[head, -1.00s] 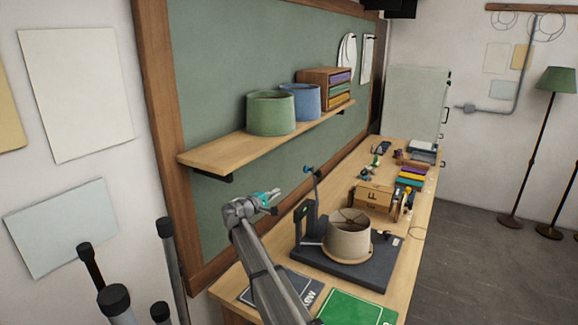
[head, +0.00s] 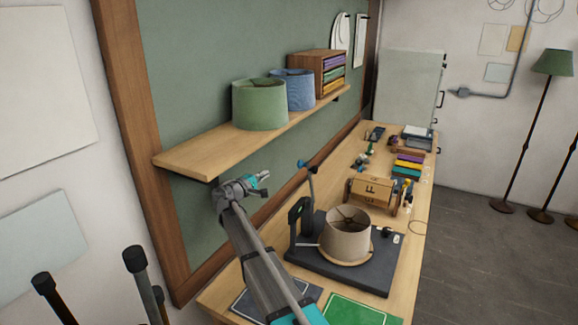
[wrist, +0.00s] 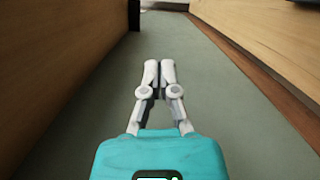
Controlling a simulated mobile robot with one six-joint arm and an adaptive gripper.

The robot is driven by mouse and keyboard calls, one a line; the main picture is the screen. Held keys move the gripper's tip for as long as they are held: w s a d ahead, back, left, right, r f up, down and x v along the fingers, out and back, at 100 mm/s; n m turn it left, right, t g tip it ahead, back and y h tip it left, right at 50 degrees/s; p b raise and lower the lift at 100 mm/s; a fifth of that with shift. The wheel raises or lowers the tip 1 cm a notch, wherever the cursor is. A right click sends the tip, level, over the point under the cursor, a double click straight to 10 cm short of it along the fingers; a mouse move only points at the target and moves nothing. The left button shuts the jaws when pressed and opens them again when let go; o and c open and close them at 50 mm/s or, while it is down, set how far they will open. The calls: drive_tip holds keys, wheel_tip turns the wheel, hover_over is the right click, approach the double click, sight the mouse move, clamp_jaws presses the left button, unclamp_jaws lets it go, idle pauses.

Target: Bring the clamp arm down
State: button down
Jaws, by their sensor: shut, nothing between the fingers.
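The clamp stands on a dark base (head: 382,262) on the bench, with a dark upright post (head: 297,222) at its left. A thin clamp arm (head: 311,185) is raised and ends in a blue knob (head: 302,164). A beige lampshade (head: 347,238) sits on the base beside the post. My gripper (head: 263,181) is left of the raised knob, apart from it, near the green board and below the shelf. In the wrist view, my gripper's pale fingers (wrist: 160,66) are together with nothing between them. I cannot make out the clamp in the wrist view.
A wooden shelf (head: 190,158) above my gripper holds a green shade (head: 259,106), a blue shade (head: 295,92) and a small drawer box (head: 316,72). A wooden box (head: 372,190) and several small items lie farther along the bench. Wooden faces flank my fingers in the wrist view.

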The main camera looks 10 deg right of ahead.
drive_tip(key=shift+w, duration=0.1)
drive_tip(key=w+d, duration=0.4)
drive_tip(key=d, duration=0.6)
drive_tip(key=shift+w+d+r+p, duration=0.15)
drive_tip(key=shift+d+r+p, duration=0.25)
drive_tip(key=shift+p, duration=0.05)
drive_tip(key=shift+s+d+r+m+p, duration=0.2)
drive_tip(key=shift+d+m+p, duration=0.15)
drive_tip(key=shift+m, duration=0.25)
